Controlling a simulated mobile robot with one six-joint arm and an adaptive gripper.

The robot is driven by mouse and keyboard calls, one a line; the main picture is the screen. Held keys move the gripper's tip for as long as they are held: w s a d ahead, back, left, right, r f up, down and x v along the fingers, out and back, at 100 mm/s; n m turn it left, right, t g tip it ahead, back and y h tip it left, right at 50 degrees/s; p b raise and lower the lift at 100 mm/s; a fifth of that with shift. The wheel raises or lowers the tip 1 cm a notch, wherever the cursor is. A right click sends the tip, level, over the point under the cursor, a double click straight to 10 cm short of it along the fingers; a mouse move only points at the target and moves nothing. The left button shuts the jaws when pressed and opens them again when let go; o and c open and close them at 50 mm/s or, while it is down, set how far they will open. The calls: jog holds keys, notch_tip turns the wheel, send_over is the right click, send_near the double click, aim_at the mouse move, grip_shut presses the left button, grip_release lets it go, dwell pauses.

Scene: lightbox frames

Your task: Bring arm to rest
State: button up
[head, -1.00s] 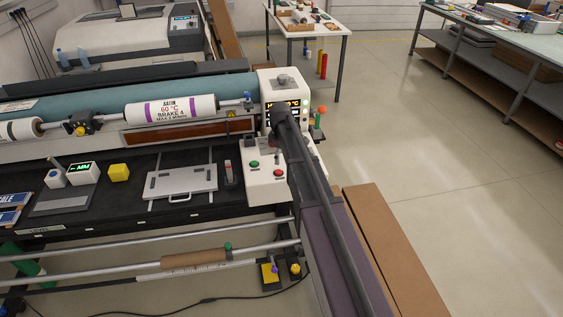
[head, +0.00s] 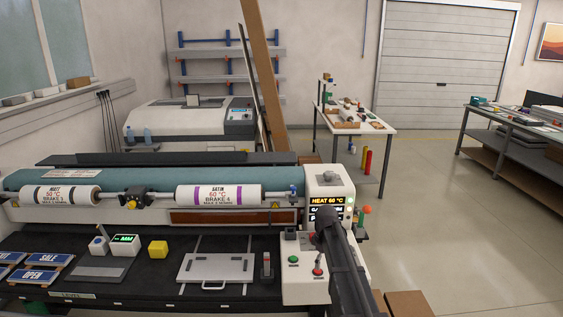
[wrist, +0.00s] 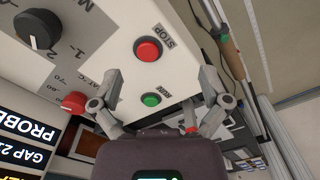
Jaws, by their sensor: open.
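My gripper (wrist: 158,90) is open in the wrist view, its two grey fingers spread wide with nothing between them. Beyond them is the white control panel (wrist: 115,60), with a red STOP button (wrist: 147,50) and a green RUN button (wrist: 151,99). The fingers appear apart from both buttons. In the head view, my dark arm (head: 345,270) rises from the bottom edge to the front of the machine's control box (head: 327,183). It hides part of the box, and the gripper's fingers cannot be made out there.
The laminator bench holds a roll marked SATIN (head: 218,194), a yellow block (head: 158,249) and a grey board with a handle (head: 216,267). A black knob (wrist: 37,30) and red knob (wrist: 73,101) are near my fingers. Open floor (head: 450,230) lies to the right.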

jog(key=s+m, duration=1.1)
jog(key=s, duration=1.3)
jog(key=shift+s, duration=0.25)
